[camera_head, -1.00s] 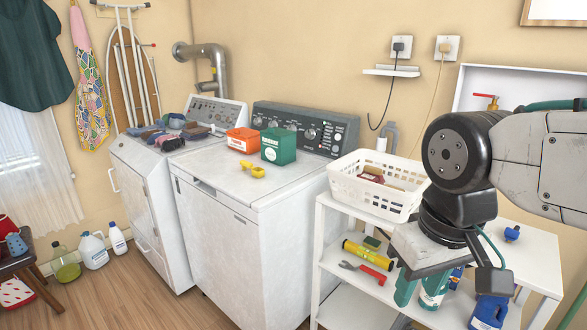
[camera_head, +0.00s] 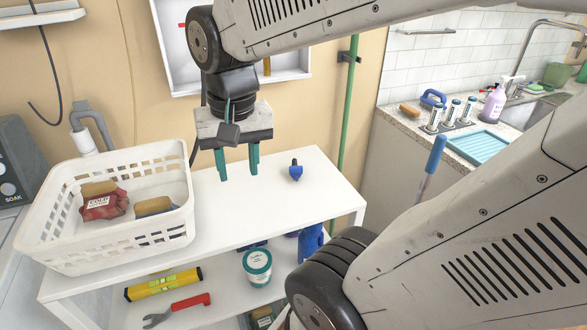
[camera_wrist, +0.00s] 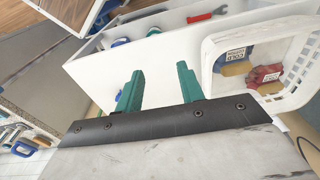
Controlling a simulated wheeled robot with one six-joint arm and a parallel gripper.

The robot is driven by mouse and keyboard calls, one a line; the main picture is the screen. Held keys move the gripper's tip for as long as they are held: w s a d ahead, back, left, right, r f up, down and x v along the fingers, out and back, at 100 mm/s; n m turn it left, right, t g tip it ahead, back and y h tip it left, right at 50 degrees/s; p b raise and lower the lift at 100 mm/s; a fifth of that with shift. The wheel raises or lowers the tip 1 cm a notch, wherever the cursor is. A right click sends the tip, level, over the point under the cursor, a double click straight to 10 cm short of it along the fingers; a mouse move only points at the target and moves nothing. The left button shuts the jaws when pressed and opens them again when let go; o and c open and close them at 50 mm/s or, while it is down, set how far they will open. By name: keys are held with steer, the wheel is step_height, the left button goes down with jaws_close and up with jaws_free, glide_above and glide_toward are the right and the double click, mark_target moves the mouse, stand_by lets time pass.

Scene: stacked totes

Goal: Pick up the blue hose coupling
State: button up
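The blue hose coupling (camera_head: 295,172) stands on the white top of the shelf unit, right of my gripper in the head view. In the wrist view a small bit of blue (camera_wrist: 118,95), probably the coupling, shows beside the left finger, which partly hides it. My gripper (camera_head: 238,168) points down above the shelf top, between the basket and the coupling. Its two green fingers are apart with nothing between them, as the wrist view also shows (camera_wrist: 160,75).
A white basket (camera_head: 125,243) with packets in it stands on the left of the shelf top (camera_head: 215,215). Below are a yellow level (camera_head: 163,284), a red-handled wrench (camera_head: 178,310) and a tub (camera_head: 257,266). A green pole (camera_head: 346,105) rises behind; a sink counter (camera_head: 405,115) is at right.

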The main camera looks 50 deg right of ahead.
steer(key=w+d+f+m, duration=0.2)
steer(key=w+d+m, duration=0.1)
steer(key=d+m, duration=0.35)
steer(key=w+d+f+m, duration=0.2)
steer(key=w+d+m, duration=0.25)
steer(key=d, duration=0.25)
steer(key=m+g, duration=0.1)
steer(key=m, duration=0.8)
glide_above(296, 173)
steer(key=f, duration=0.5)
steer(key=shift+w+f, duration=0.4)
steer(key=shift+s+d+f+m, duration=0.1)
steer(key=shift+d+f+m, duration=0.45)
steer(key=shift+f, duration=0.2)
steer(key=f, duration=0.6)
steer(key=shift+a+f, duration=0.2)
steer(key=shift+a, duration=0.05)
steer(key=shift+f, duration=0.25)
jaws_close()
